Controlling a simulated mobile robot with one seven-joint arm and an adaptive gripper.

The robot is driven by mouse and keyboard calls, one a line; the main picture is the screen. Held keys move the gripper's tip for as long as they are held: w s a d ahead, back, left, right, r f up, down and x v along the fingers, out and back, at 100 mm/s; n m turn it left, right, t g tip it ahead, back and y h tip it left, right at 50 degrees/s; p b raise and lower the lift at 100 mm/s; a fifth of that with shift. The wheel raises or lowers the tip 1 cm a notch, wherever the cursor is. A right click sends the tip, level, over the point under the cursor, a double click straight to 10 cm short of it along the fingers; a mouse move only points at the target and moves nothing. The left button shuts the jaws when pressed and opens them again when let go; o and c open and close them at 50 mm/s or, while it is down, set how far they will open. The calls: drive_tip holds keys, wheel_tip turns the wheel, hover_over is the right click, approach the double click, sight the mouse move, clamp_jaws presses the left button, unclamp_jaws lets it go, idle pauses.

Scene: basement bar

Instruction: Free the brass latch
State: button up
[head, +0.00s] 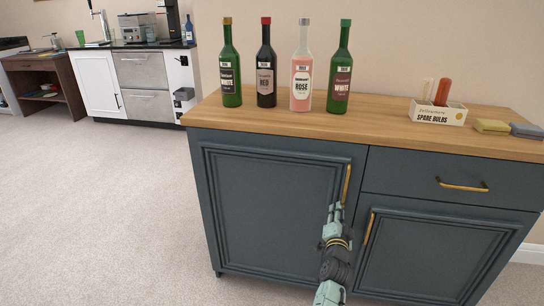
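I see no separate part that I can clearly identify as a latch. A brass-coloured vertical handle (347,185) is on the right edge of the blue-grey cabinet's left door (270,210). My gripper (336,207) is in front of that door, just below and left of the handle's lower end. Whether it touches the handle or door, and whether its fingers are apart, I cannot tell. A second brass handle (369,228) is on the left edge of the right door (430,250). A brass handle (462,186) is on the drawer above. Both doors and the drawer look shut.
Several wine bottles (301,75) stand on the wooden top (380,118). A spare bulbs box (438,112) and two sponges (491,126) are at the right. Open carpet (90,200) lies left of the cabinet. A counter with appliances (140,75) stands far left.

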drive_tip(key=s+a+m+p, duration=0.3)
drive_tip(key=s+m+p, duration=0.1)
drive_tip(key=s+m, duration=0.5)
drive_tip(key=w+a+r+n+t+y, duration=0.2)
drive_tip(key=a+r+n, duration=0.3)
drive_tip(key=a+r, duration=0.4)
drive_tip(key=w+a+r+n+t+y, duration=0.2)
drive_tip(key=w+a+r+n+y, duration=0.1)
drive_tip(key=a+r, duration=0.7)
drive_tip(key=shift+a+r+n+t+y, duration=0.3)
drive_tip(key=shift+r+n+y, duration=0.3)
drive_tip(key=shift+r+n, duration=0.3)
drive_tip(key=shift+d+f, duration=0.1)
